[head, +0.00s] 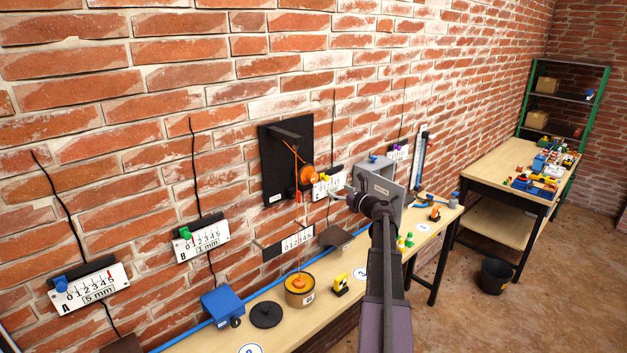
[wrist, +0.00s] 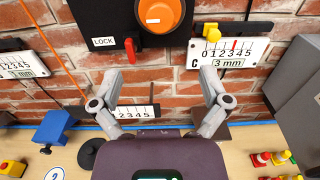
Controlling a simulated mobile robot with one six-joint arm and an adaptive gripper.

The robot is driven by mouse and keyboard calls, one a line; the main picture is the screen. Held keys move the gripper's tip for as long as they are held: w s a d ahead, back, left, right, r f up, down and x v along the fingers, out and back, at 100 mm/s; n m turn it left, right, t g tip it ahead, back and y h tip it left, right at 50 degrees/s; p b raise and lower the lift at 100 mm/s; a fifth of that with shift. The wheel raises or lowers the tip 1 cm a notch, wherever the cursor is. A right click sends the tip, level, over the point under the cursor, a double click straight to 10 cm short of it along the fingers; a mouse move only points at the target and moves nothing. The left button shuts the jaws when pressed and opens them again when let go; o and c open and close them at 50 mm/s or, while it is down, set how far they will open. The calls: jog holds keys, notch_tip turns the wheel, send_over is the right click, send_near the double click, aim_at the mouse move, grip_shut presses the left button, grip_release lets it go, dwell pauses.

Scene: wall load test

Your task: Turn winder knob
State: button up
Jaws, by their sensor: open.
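The winder knob (head: 307,174) is a round orange disc on a black wall board (head: 272,150). In the wrist view the orange knob (wrist: 160,14) is at the top, partly cut off by the frame edge. A red lever (wrist: 130,50) beside the word LOCK sits below left of it. My gripper (head: 345,192) is open and empty; its two grey fingers (wrist: 158,82) are spread apart in the wrist view, below the knob and apart from it. An orange cord runs down from the board's bracket towards a brown round container (head: 300,297) on the bench.
Gauge C (wrist: 235,54) with a yellow knob is right of the winder. A grey box (head: 372,182) on the wall is close by my gripper. Gauges A (head: 90,290) and B (head: 202,241) hang left. The bench (head: 335,310) holds a blue block (head: 222,304) and small parts.

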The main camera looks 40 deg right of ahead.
aim_at(315, 179)
jog(key=w, duration=0.8)
jog(key=w+a, duration=0.1)
jog(key=w, duration=0.4)
jog(key=shift+w, duration=0.1)
jog(key=c, duration=1.1)
